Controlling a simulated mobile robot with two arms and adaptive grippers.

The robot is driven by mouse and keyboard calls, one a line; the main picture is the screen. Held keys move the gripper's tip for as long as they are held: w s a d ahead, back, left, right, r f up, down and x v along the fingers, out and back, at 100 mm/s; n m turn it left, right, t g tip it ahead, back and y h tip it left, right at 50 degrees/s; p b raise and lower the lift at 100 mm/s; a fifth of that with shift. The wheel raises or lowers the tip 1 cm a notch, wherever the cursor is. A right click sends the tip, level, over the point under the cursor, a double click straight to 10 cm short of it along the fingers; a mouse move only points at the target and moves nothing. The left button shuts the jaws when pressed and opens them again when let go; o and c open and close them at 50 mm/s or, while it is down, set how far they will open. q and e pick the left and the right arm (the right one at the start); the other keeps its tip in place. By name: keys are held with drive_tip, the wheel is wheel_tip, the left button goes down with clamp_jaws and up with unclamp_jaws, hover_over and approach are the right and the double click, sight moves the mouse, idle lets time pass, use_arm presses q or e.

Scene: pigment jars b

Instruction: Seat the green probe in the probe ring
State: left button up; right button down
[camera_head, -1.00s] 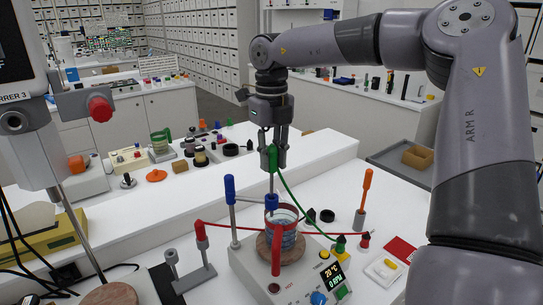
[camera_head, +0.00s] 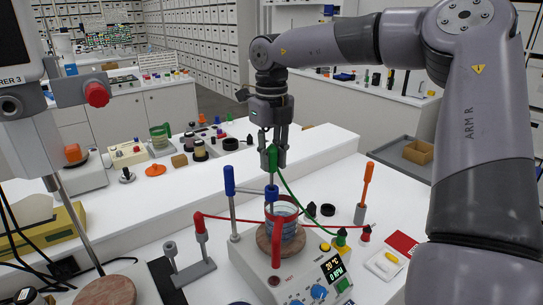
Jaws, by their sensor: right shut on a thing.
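My right gripper (camera_head: 271,158) is shut on the green probe (camera_head: 272,155) and holds it upright, with its thin metal shaft pointing down. A green cable runs from the probe down to the right. The small blue probe ring (camera_head: 271,193) is held out from a metal post with a blue top (camera_head: 229,180), above the beaker (camera_head: 287,217). The shaft's lower end is at or just over the ring; I cannot tell whether it is inside. The beaker stands on the round brown plate of the stirrer (camera_head: 305,278). My left gripper is not in view.
A red lead with a red handle (camera_head: 277,245) crosses in front of the beaker. A grey stand (camera_head: 192,271) is at left. An orange-handled tool (camera_head: 367,185) and a red-and-white card (camera_head: 402,244) are at right. A white ledge (camera_head: 190,196) runs behind.

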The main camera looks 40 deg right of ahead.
sight(272, 174)
drive_tip(key=shift+f+b, duration=1.7)
drive_tip(key=shift+f, duration=0.65)
drive_tip(key=c, duration=1.3)
unclamp_jaws()
drive_tip(key=shift+r, duration=0.1)
drive_tip(key=shift+c, duration=0.2)
wheel_tip(272, 174, up, 12)
